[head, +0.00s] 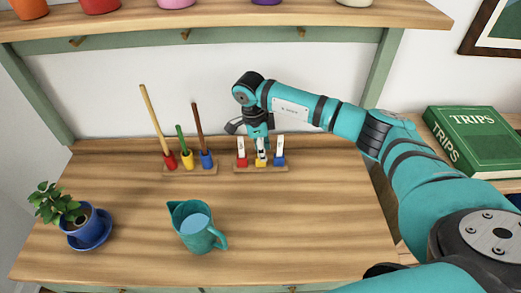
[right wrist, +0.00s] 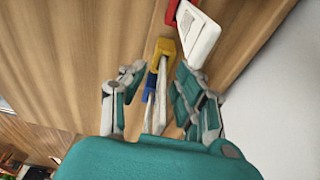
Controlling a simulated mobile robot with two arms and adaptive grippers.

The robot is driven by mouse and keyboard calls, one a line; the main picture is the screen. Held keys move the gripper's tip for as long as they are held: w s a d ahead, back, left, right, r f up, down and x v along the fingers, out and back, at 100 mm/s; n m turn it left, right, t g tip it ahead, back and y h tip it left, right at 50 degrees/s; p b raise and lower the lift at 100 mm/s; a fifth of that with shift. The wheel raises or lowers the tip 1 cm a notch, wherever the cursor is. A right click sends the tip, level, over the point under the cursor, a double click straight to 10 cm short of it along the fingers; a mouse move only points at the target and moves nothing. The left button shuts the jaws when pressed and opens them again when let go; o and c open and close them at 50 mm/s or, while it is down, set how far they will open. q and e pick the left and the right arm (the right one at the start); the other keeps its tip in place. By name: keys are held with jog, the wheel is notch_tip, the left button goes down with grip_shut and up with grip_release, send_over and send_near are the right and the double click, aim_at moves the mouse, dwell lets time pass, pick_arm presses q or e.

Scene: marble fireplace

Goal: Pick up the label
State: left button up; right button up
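A wooden holder (head: 262,169) on the tabletop carries a red, a yellow and a blue base, each with an upright white label. The red base's label (head: 241,145) and the blue base's label (head: 280,145) stand at either side. My right gripper (head: 259,140) points down over the yellow base (head: 261,162) and partly hides its label. In the right wrist view, the open gripper (right wrist: 160,78) has its fingers on either side of white labels at the yellow base (right wrist: 165,48) and blue base (right wrist: 150,84). Contact cannot be told. My left gripper is not in view.
Left of the holder, a second wooden rack (head: 190,170) holds tall coloured sticks in red, yellow and blue cups. A teal pitcher (head: 196,228) and a potted plant (head: 75,220) stand in front. A shelf (head: 220,22) with pots hangs above.

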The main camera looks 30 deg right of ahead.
grip_shut()
